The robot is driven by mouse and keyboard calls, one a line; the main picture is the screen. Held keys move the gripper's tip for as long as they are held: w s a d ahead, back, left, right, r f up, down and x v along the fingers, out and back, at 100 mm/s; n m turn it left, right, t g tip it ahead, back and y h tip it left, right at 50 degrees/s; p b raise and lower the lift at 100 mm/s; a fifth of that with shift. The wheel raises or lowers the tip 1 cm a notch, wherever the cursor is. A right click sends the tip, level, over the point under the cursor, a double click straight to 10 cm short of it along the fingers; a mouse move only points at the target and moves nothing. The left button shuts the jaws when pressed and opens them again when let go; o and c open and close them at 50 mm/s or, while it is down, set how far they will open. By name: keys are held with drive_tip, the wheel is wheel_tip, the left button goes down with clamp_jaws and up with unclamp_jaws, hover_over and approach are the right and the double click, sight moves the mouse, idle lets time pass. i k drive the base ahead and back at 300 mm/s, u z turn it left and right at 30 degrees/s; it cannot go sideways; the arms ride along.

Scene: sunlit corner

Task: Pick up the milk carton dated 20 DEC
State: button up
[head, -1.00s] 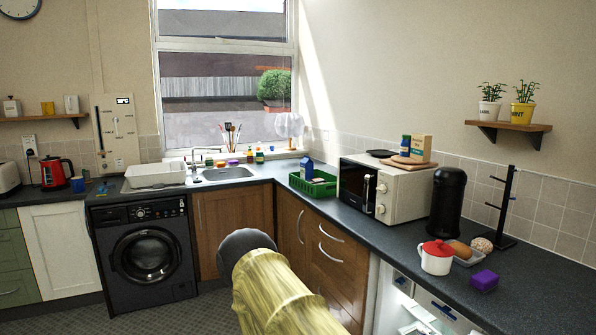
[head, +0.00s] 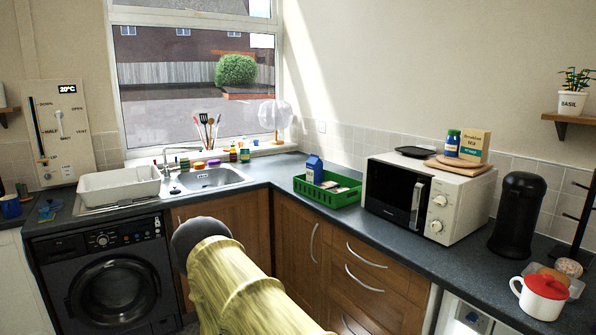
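A milk carton with a blue gable top and a pale front (head: 314,169) stands upright in a green crate (head: 345,197) on the counter, left of the microwave. Some small print shows on its front, but the date is too small to read. Flatter items lie beside it in the crate, partly hidden by the crate wall. My arm, in a yellow sleeve with a dark rounded end, rises from the bottom middle, in front of the lower cabinets. My gripper's fingers do not show.
A white microwave (head: 462,208) stands right of the crate, with a tea box (head: 474,146) and a blue jar (head: 452,141) on top. A black canister (head: 520,215) and a red-lidded white pot (head: 541,297) stand further right. The sink (head: 212,178) is left; counter between is clear.

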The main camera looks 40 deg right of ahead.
sight(314, 165)
drive_tip(key=i, duration=1.25)
drive_tip(key=z, duration=1.55)
drive_tip(key=i, duration=1)
